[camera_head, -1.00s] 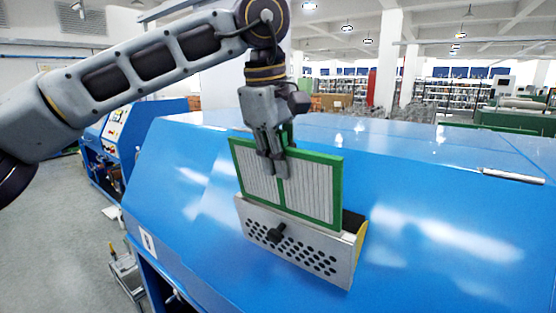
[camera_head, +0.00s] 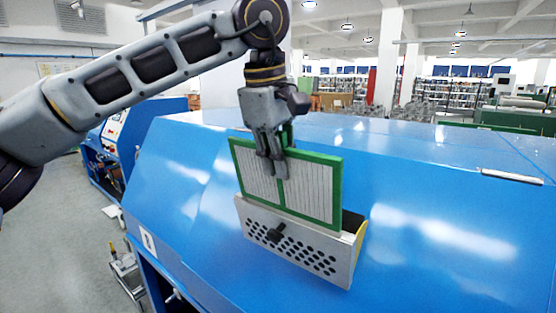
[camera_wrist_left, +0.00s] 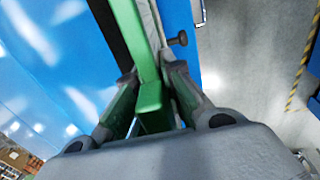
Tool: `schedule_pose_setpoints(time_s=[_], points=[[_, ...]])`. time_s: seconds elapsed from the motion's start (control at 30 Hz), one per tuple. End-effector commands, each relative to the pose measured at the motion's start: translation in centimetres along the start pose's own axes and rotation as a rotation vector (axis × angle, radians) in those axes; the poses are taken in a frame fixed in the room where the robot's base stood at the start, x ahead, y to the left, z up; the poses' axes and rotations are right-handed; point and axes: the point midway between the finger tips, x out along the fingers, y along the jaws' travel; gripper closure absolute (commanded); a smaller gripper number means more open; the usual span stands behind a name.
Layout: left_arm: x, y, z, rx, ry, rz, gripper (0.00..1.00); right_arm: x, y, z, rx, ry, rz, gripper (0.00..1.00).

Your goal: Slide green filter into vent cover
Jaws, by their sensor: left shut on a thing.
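The green filter (camera_head: 310,185) has a green frame and pale pleated panels. It stands upright above the vent cover (camera_head: 300,250), a grey metal box with round holes and a black knob. The filter's lower edge is at the cover's top opening; its depth inside is hidden by the front plate. My left gripper (camera_head: 272,168) is shut on the middle of the filter's top edge. In the left wrist view the fingers (camera_wrist_left: 155,95) clasp the filter's green frame (camera_wrist_left: 152,100). My right gripper is not in view.
The vent cover sits on the sloped face of a large blue machine (camera_head: 440,210). A silver handle (camera_head: 513,177) is on the machine at the right. Another blue machine (camera_head: 112,135) stands at the left, with grey floor beside it.

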Motion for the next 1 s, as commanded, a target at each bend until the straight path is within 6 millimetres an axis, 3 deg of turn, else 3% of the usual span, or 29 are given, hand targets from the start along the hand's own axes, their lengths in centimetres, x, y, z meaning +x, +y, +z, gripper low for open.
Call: schedule_pose_setpoints(time_s=[1.0], points=[[1.3,0.0,0.0,0.0,0.0,0.0,1.0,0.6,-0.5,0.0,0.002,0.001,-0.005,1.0]])
